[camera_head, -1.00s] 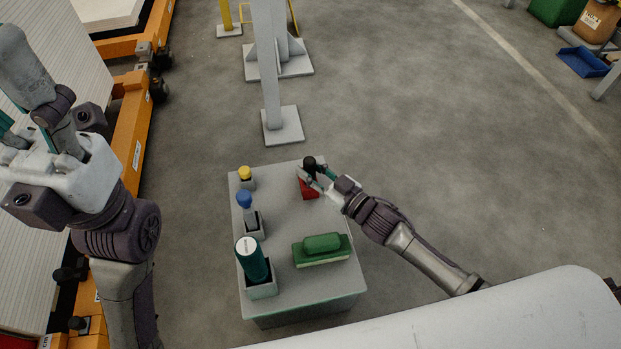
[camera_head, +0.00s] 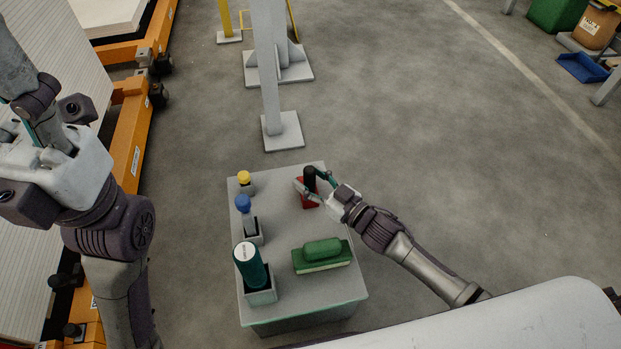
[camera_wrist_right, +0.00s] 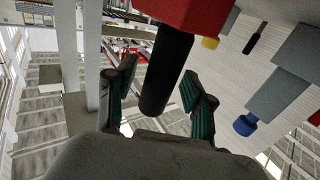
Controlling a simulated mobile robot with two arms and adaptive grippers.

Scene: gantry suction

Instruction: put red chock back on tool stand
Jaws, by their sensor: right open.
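The red chock (camera_head: 308,202) stands on the far right part of the grey tool stand (camera_head: 285,222), with its black handle (camera_head: 309,175) pointing up. My right gripper (camera_head: 312,181) is open around the handle, a finger on each side. In the right wrist view, the red block (camera_wrist_right: 190,12) is at the top and its black handle (camera_wrist_right: 168,75) lies between the spread teal-padded fingers, with gaps showing on both sides. My left gripper (camera_head: 40,130) is raised at the left, away from the stand; its fingers are partly hidden.
On the stand are a yellow-topped item (camera_head: 244,177), a blue-topped item (camera_head: 243,203), a dark green canister (camera_head: 248,264) in a holder and a green brush (camera_head: 322,253). A grey post (camera_head: 270,80) stands behind.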

